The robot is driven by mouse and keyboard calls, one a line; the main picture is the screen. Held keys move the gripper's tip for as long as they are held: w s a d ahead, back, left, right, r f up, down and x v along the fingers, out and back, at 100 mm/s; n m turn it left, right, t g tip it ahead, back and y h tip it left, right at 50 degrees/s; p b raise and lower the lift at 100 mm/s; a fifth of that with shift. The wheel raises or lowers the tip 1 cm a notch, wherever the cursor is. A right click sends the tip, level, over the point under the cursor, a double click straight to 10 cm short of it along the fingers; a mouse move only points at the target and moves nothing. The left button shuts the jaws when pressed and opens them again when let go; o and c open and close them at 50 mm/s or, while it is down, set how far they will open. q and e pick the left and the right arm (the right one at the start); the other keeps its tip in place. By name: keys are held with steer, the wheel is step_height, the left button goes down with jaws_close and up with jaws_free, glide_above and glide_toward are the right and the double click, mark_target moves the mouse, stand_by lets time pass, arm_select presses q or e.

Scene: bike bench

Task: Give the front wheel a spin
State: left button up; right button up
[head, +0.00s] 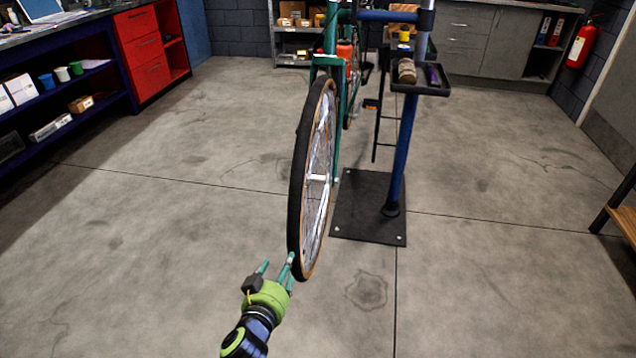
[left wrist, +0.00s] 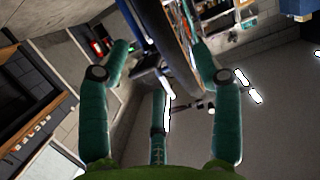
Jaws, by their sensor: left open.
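The front wheel (head: 296,190) of the green bike hangs clear of the floor, held up with the bike at a repair stand (head: 402,150). It has a black tyre, a tan sidewall and silver spokes. My left gripper (head: 277,264) is open at the lower near edge of the tyre, with one finger right by the rubber. I cannot tell whether it touches. In the left wrist view the tyre (left wrist: 172,45) shows beyond and between the open teal fingers (left wrist: 162,60). My right gripper is not in view.
The stand's black base plate (head: 370,225) lies on the floor right of the wheel. A small tool tray (head: 432,88) is fixed on the stand. Shelves (head: 60,95) and a red drawer cabinet (head: 143,55) are at the left. The floor around the wheel is clear.

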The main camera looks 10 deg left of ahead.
arm_select(q)
steer(key=shift+w+f, duration=0.15)
steer(key=shift+w, duration=0.25)
